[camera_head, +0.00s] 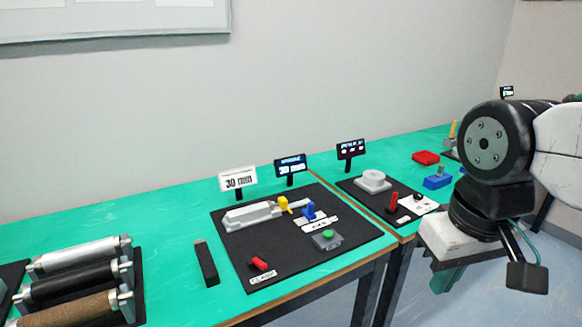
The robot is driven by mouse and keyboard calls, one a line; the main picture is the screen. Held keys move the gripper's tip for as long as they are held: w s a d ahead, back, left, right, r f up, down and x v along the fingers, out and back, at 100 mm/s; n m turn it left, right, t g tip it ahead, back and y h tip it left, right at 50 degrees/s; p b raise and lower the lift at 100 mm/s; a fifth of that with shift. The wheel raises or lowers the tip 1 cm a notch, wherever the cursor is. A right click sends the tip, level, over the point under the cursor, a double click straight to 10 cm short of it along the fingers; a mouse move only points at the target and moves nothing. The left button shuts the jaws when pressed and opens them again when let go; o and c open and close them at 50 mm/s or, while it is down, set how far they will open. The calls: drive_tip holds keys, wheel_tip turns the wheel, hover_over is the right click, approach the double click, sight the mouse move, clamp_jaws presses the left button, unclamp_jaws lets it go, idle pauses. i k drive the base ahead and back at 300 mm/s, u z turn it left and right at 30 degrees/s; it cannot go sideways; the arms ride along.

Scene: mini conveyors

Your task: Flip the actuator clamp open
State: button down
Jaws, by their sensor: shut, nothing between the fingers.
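A black board (350,238) on the green table carries a grey linear actuator (250,216) with a yellow block (283,204) at its right end. A blue upright part (309,211) stands just right of it, by a white label. A small red lever (260,264) sits at the board's front left beside a white label too small to read surely. My gripper (447,279) hangs at the right, shut and empty, apart from the board and in front of the table edge.
A grey box with a green button (327,240) is on the same board. Small display signs (237,180) stand behind it. The table's front edge is wooden.

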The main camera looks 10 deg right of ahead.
sight(260, 264)
drive_tip(key=z, duration=1.5)
drive_tip(key=k, duration=0.85)
drive_tip(key=u, duration=2.05)
